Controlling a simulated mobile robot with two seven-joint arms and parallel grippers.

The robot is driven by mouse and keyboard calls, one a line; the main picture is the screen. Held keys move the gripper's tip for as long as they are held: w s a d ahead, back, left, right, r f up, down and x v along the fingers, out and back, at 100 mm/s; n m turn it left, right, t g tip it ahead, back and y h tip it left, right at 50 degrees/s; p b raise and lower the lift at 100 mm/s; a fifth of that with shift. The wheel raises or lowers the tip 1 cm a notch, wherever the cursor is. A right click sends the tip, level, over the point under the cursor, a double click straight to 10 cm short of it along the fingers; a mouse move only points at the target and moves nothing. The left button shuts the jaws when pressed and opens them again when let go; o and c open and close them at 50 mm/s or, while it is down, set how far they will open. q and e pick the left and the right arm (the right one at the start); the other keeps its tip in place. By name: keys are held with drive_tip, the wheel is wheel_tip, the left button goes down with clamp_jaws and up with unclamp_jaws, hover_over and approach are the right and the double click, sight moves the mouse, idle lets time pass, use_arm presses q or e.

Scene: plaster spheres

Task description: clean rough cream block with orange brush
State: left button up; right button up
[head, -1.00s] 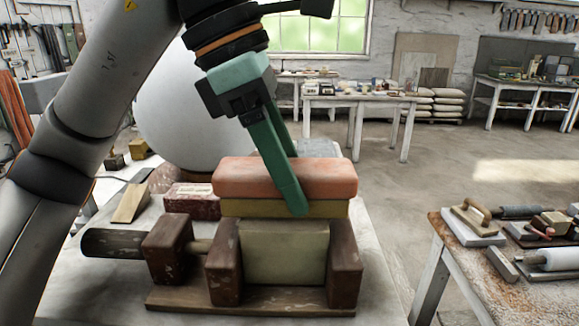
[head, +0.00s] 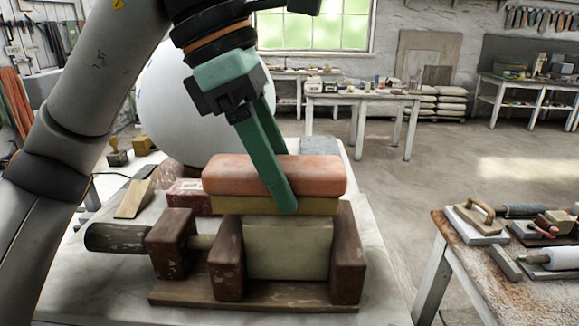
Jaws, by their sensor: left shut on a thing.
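The cream block (head: 288,249) sits between the dark brown jaws of a wooden vise (head: 343,253) on the near table. The orange brush (head: 240,176) has an orange top and a yellowish underside, and lies level along the top of the block, apparently touching it. It reaches past the block's left side. My left gripper (head: 280,195) is shut on the brush, with its green fingers coming down over it from above. The far finger is partly hidden behind the brush. My right gripper is not in view.
A large white sphere (head: 175,105) stands behind the vise on the left. A wooden wedge (head: 133,199) and a dark red brick (head: 187,196) lie left of the brush. A second table (head: 470,255) with tools stands at the right, across a gap of bare floor.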

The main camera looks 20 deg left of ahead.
sight(312, 163)
use_arm(q)
drive_tip(key=shift+s+a, duration=0.15)
drive_tip(key=shift+a, duration=0.3)
drive_tip(key=shift+d, duration=0.1)
